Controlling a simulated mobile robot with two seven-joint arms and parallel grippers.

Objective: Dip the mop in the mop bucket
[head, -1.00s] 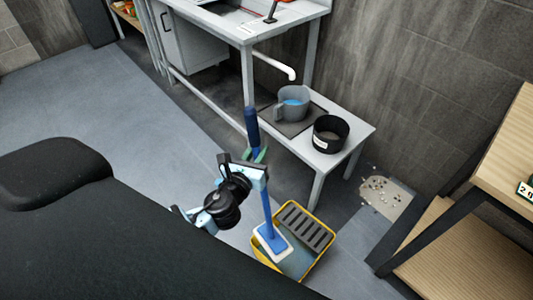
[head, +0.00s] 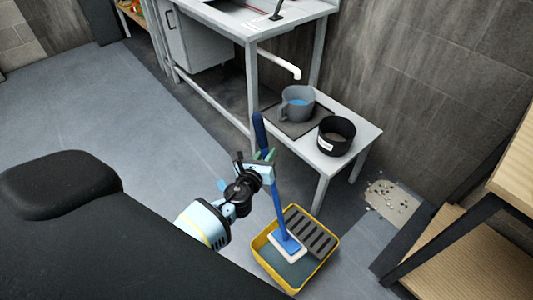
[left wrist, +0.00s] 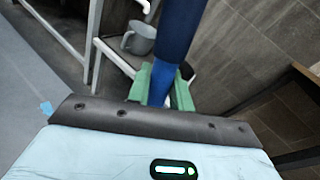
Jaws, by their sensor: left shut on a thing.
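The mop (head: 279,208) has a blue handle and a flat white-edged head (head: 286,246). It stands slightly tilted, with its head inside the yellow mop bucket (head: 262,267), beside the grey slotted wringer (head: 309,232). Whether the head touches the bucket floor is hard to tell. My left gripper (head: 266,160) is shut on the mop handle at its upper part. In the left wrist view the green fingers (left wrist: 163,85) close around the blue handle (left wrist: 183,35). My right gripper does not show.
A low white table (head: 366,138) behind the bucket holds a grey jug (head: 297,107) and a black pot (head: 336,136). A wooden shelf (head: 450,248) stands at the right. Debris (head: 392,200) lies by the wall. Floor at left is open.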

